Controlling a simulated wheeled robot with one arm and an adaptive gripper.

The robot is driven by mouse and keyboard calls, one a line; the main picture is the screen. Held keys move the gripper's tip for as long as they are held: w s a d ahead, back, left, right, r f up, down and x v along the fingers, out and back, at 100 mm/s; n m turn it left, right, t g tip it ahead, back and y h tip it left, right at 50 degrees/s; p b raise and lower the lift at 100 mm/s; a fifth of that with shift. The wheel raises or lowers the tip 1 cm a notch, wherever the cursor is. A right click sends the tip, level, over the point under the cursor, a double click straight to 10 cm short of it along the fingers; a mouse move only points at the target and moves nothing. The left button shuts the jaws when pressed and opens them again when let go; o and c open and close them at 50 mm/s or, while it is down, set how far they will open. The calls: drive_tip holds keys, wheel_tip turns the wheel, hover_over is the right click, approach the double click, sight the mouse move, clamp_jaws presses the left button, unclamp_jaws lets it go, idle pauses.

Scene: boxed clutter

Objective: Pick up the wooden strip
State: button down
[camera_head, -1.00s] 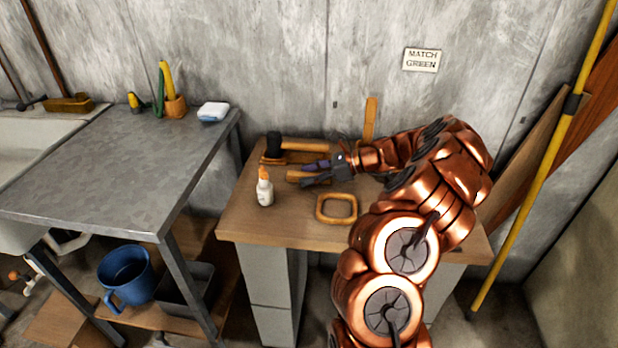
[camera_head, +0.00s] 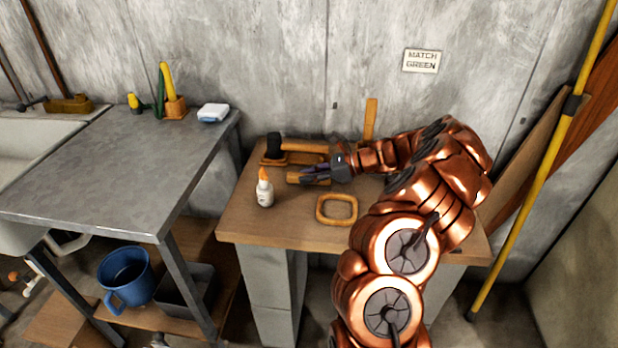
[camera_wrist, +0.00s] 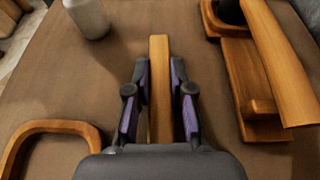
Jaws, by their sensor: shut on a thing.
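The wooden strip (camera_wrist: 159,50) is a narrow, light-brown bar. In the wrist view it runs lengthwise between the two purple-lined fingers of my gripper (camera_wrist: 161,72), which are shut on its sides. Its far end sticks out past the fingertips; its near end is hidden by the gripper body. In the head view the end of the strip (camera_head: 293,178) shows left of my gripper (camera_head: 314,174), low over the wooden workbench (camera_head: 280,222). I cannot tell whether it touches the bench top.
A white glue bottle (camera_head: 265,192) with an orange tip stands left of the strip. A wooden ring-shaped frame (camera_head: 337,221) lies in front. A mallet with a black head (camera_head: 273,146) and a wooden tool lie behind, near the wall. Bare bench lies between them.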

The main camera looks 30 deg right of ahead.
drive_tip(key=shift+r, duration=0.1)
wheel_tip(320, 180, up, 3)
drive_tip(key=shift+r, duration=0.2)
drive_tip(key=s+a, duration=0.3)
drive_tip(key=s, duration=0.1)
drive_tip(key=s+a+r, duration=0.1)
drive_tip(key=s+a, duration=0.3)
drive_tip(key=s+a+b, duration=0.1)
drive_tip(key=s+a, duration=0.2)
drive_tip(key=s, duration=0.1)
drive_tip(key=shift+s+a+r, duration=0.1)
drive_tip(key=shift+a+r, duration=0.1)
